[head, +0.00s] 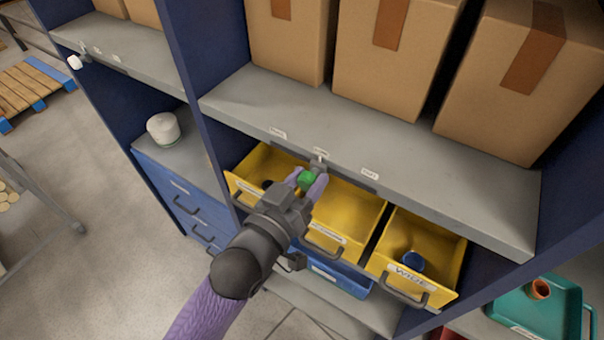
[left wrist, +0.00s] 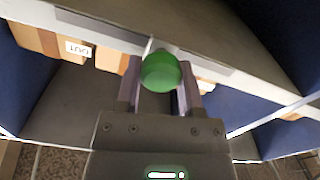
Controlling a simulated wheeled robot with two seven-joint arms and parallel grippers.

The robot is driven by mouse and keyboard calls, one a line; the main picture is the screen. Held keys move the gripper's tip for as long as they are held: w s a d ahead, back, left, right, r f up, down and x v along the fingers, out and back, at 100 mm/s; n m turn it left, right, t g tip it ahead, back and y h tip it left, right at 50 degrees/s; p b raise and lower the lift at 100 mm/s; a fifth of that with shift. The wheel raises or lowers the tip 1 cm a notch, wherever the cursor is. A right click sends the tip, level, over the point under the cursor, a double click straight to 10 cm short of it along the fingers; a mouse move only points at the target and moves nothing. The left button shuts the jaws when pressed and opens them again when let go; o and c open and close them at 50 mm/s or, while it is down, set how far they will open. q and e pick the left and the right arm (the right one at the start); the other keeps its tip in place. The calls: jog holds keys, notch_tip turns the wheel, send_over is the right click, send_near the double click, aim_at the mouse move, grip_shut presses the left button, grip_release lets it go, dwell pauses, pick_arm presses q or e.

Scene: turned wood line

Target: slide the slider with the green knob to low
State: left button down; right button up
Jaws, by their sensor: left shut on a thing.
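The green knob (head: 308,177) is at the front edge of the grey shelf, just below the middle one of three small white labels (head: 320,153). The label words are too small to read. My left gripper (head: 307,182) reaches up from below, its purple fingers shut on the knob. In the left wrist view the green knob (left wrist: 161,72) sits between the two fingertips. The slider's track along the shelf edge is partly hidden by the gripper and knob.
Yellow drawers (head: 350,217) stand open below the shelf edge, close under my left arm; one holds a blue cup (head: 412,262). Cardboard boxes (head: 385,50) stand on the shelf above. A teal tray (head: 540,318) is at lower right.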

pick_arm(q)
jog(key=shift+c, duration=1.1)
grip_release()
jog(key=shift+s+a, duration=0.1)
jog(key=b+v, duration=0.1)
jog(key=v, duration=0.8)
jog(key=shift+s+a, duration=0.2)
jog(key=shift+s, duration=0.05)
